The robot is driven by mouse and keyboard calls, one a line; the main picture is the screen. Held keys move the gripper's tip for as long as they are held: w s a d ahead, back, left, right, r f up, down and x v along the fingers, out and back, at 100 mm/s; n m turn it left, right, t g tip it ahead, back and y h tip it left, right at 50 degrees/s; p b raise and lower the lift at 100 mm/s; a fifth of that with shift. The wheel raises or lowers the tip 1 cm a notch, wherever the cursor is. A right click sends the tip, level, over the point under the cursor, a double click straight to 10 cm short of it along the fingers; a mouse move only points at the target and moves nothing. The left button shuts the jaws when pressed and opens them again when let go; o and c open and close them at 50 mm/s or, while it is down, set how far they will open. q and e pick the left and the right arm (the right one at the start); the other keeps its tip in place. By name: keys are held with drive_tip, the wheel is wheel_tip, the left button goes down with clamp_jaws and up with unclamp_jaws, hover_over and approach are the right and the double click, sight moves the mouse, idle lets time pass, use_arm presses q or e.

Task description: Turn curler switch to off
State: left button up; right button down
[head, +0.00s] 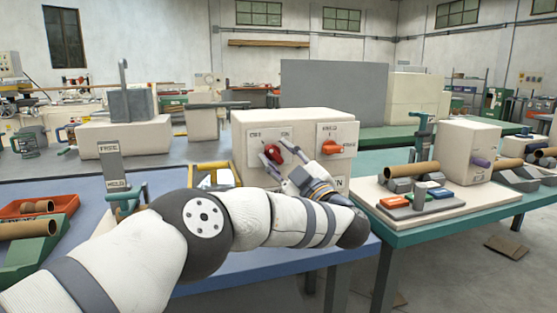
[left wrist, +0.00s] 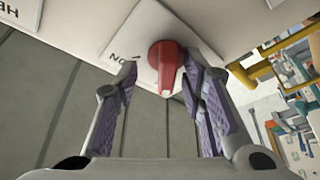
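A red switch knob (head: 273,153) sits on a white plate marked OFF on the left and ON on the right, on the front of a cream box (head: 250,119). I cannot tell for sure which mark it points at. My left gripper (head: 281,160) is at the knob, fingers open. My right gripper is in neither view.
An orange knob (head: 334,147) is on a second plate to the right of the red one. A green table (head: 440,230) at right bears a board with tubes and coloured blocks.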

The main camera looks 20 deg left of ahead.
use_arm(q)
drive_tip(key=shift+a+f, duration=0.15)
drive_tip(key=shift+a, duration=0.05)
idle(0.3)
drive_tip(key=v, duration=1.2)
